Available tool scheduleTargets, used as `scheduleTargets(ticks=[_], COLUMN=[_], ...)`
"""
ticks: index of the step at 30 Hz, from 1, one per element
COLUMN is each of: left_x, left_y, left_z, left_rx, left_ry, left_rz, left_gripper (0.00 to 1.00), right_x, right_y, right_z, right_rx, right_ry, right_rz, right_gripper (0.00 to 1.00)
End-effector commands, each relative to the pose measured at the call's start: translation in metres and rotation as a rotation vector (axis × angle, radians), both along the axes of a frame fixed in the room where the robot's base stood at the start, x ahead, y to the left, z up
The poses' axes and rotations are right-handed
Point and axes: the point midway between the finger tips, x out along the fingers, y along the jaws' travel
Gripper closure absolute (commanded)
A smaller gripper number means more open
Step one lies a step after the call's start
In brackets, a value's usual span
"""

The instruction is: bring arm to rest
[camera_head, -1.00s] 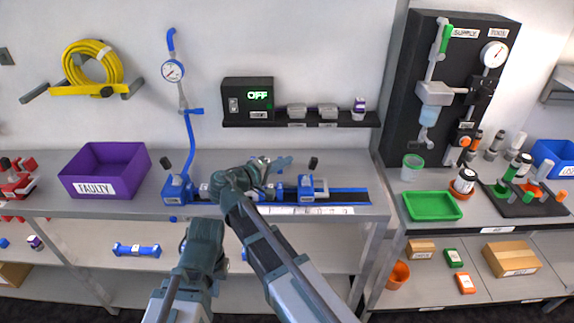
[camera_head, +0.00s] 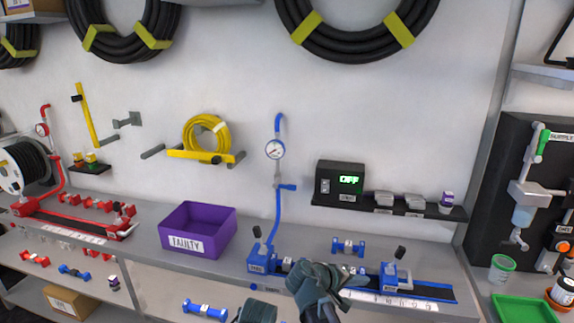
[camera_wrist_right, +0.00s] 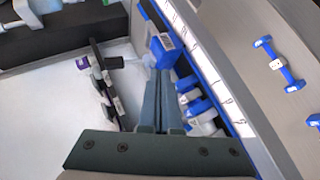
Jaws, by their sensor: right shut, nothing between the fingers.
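My right gripper (camera_head: 350,277) is dark grey-green. In the head view it hovers in front of the blue test rig (camera_head: 435,290), between its left clamp (camera_head: 262,258) and its right clamp (camera_head: 392,276). In the right wrist view its fingers (camera_wrist_right: 158,98) lie together, shut and empty, over the rig with its white numbered strip (camera_wrist_right: 205,68). The gripper and forearm hide the middle of the rig. A grey-green arm part of mine (camera_head: 256,312) shows at the bottom edge. My left gripper is not in view.
A blue fitting (camera_head: 348,247) lies on the bench behind the rig. The purple FAULTY bin (camera_head: 197,230) stands left. A black tester reads OFF (camera_head: 340,181) beside a shelf (camera_head: 390,211). Another blue fitting (camera_head: 205,309) lies on the lower shelf. The bench between bin and red rig (camera_head: 75,225) is clear.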

Motion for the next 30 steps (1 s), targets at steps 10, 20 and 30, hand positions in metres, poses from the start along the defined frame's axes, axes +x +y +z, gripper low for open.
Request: scheduleTargets(ticks=[10,20,30], left_x=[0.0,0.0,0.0], left_y=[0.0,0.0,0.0], left_z=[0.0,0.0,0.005], left_rx=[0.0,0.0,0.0], left_ry=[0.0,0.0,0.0], left_rz=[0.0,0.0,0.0], left_gripper=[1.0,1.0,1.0], right_x=[-0.089,-0.126,-0.15], right_y=[0.017,0.055,0.111], right_z=[-0.094,-0.112,-0.109], right_rx=[0.611,0.936,0.954], right_ry=[0.205,0.277,0.39], right_rz=[-0.129,-0.153,-0.068], right_gripper=[1.0,1.0,1.0])
